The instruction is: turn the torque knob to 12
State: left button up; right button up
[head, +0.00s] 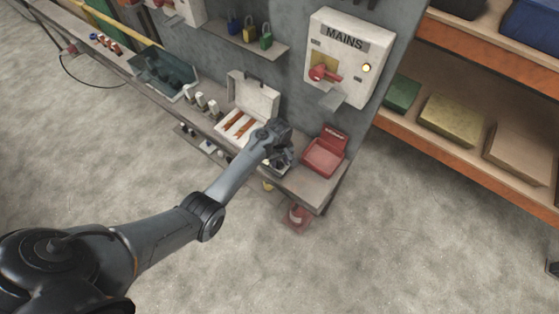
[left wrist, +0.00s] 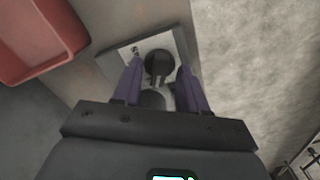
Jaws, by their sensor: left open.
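The torque knob (left wrist: 159,64) is a dark round knob on a light square plate (left wrist: 125,52) in the left wrist view. Its scale and numbers cannot be read. My left gripper (left wrist: 160,82) is open, with its two purple fingers on either side of the knob. Whether the fingers touch it I cannot tell. In the head view my left gripper (head: 280,158) is over the bench beside the red bin, and it hides most of the knob's plate. My right gripper is in neither view.
A red bin (head: 325,152) stands right of the gripper, and shows in the left wrist view (left wrist: 35,40). An open white case (head: 252,98) is to the left. The MAINS box (head: 343,60) hangs above. A cone (head: 296,217) is below the bench; open floor lies in front.

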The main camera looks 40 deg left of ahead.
pick_arm(q)
jog(key=shift+c, duration=0.3)
grip_shut()
jog(key=shift+r+m+p, duration=0.2)
jog(key=shift+m+p, duration=1.05)
jog(key=shift+m, duration=0.25)
jog(key=shift+f+m+p, duration=0.1)
jog(key=shift+m+p, duration=0.45)
jog(key=shift+m, duration=0.55)
jog(key=shift+m+p, duration=0.35)
jog(key=shift+m, duration=0.85)
jog(key=shift+f, duration=0.1)
